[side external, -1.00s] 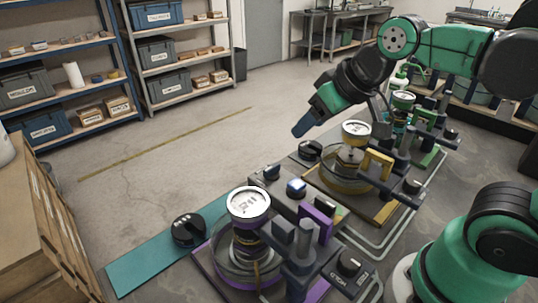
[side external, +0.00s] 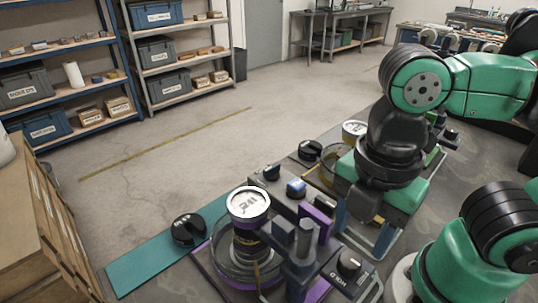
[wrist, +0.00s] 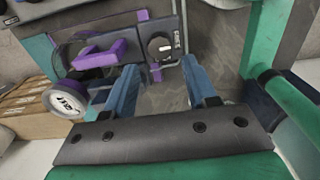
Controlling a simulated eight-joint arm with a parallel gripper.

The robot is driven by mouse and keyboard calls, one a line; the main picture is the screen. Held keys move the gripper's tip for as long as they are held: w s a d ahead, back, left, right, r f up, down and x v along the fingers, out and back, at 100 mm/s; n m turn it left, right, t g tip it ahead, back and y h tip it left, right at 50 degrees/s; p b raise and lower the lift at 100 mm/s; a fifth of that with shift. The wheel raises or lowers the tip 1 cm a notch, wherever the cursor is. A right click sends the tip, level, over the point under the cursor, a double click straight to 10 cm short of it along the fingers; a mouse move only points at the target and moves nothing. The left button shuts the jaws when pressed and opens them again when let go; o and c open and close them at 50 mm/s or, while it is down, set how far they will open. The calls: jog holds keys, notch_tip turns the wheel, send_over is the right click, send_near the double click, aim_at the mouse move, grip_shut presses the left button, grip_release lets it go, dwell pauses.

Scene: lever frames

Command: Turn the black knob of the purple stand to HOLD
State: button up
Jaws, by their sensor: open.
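The purple stand (side external: 318,290) is in the front middle of the side view, with a round white-faced gauge (side external: 248,203) on it. Its black knob (side external: 349,264) sits on a dark block at the right, beside a white HOLD label (side external: 338,281). In the wrist view the black knob (wrist: 158,47) has a pale mark on its face; its exact setting is hard to read. My gripper (side external: 363,232) is open and points down, above and behind the knob. In the wrist view my open gripper (wrist: 160,72) has the knob between and just beyond its fingertips, with nothing held.
The purple lever (wrist: 98,56) and upright posts (side external: 304,240) stand close to the knob. A second stand with a gauge (side external: 354,130) is partly hidden behind my arm.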

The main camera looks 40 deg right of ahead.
aim_at(351, 259)
jog(key=shift+f, duration=2.75)
grip_shut()
